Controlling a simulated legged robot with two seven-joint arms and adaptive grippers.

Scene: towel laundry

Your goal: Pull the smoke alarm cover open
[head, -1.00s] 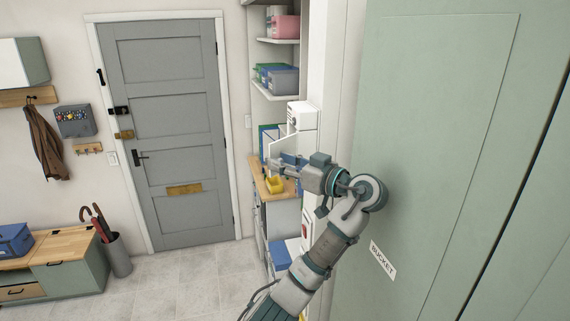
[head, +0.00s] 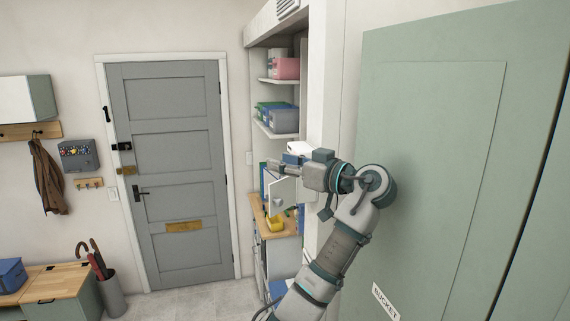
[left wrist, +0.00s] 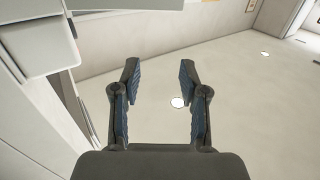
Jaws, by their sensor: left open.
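My left gripper (head: 272,164) is in front of the shelf niche in the head view, pointing left. In the left wrist view the gripper (left wrist: 159,68) is open, with nothing between its fingers. No smoke alarm cover can be made out for sure in the head view. My right gripper is not in view.
A tall green cabinet (head: 428,130) stands close on the right of my arm. Shelves with bins (head: 276,118) and a white panel (head: 283,194) are behind the gripper. A grey door (head: 168,165) is farther back. A vent (head: 287,7) shows at the top.

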